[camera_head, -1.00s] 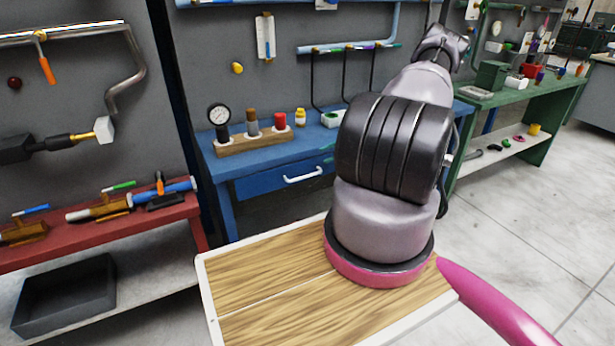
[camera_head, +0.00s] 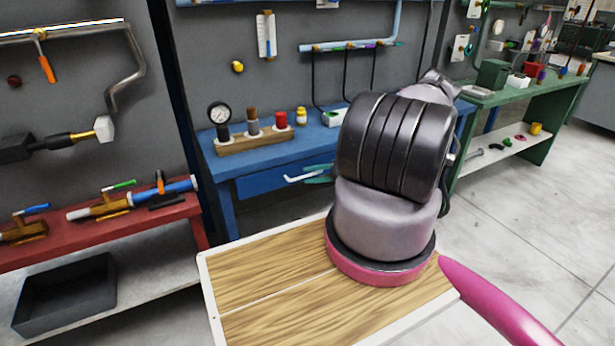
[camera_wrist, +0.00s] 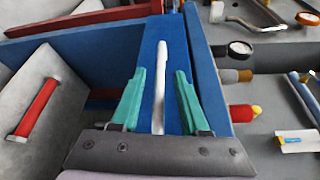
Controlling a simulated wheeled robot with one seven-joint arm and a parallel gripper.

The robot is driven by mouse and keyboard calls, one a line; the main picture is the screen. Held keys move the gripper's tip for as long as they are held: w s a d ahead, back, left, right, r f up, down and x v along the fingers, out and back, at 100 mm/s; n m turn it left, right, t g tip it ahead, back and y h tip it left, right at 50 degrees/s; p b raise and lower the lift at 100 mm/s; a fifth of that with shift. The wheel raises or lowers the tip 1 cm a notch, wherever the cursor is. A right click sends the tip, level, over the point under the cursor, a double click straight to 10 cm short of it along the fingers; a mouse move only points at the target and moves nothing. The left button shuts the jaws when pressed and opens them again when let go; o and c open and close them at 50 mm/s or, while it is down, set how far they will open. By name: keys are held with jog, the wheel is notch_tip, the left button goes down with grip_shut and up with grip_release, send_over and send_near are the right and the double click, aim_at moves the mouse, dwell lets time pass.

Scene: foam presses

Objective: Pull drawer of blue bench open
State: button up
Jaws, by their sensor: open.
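The blue bench (camera_head: 345,140) stands against the grey wall in the head view. Its drawer (camera_head: 262,184) has a blue front with a white bar handle (camera_head: 300,179). The drawer looks shut. My gripper (camera_head: 318,174) shows only as teal fingers at the right part of the handle; my arm hides the rest. In the wrist view, my gripper (camera_wrist: 161,90) is open, with one teal finger on each side of the white handle (camera_wrist: 160,82). Gaps show between the handle and both fingers, so it is not clamped. How deep the handle sits between them is hard to tell.
A wooden block (camera_head: 253,140) with a gauge and bottles stands on the blue bench. A red bench (camera_head: 110,232) with tools is at left and a green bench (camera_head: 540,100) at right. In the wrist view, a red bar (camera_wrist: 38,107) is on a grey surface at left.

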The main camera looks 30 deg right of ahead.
jog(key=shift+x, duration=0.8)
grip_shut()
dwell(0.9)
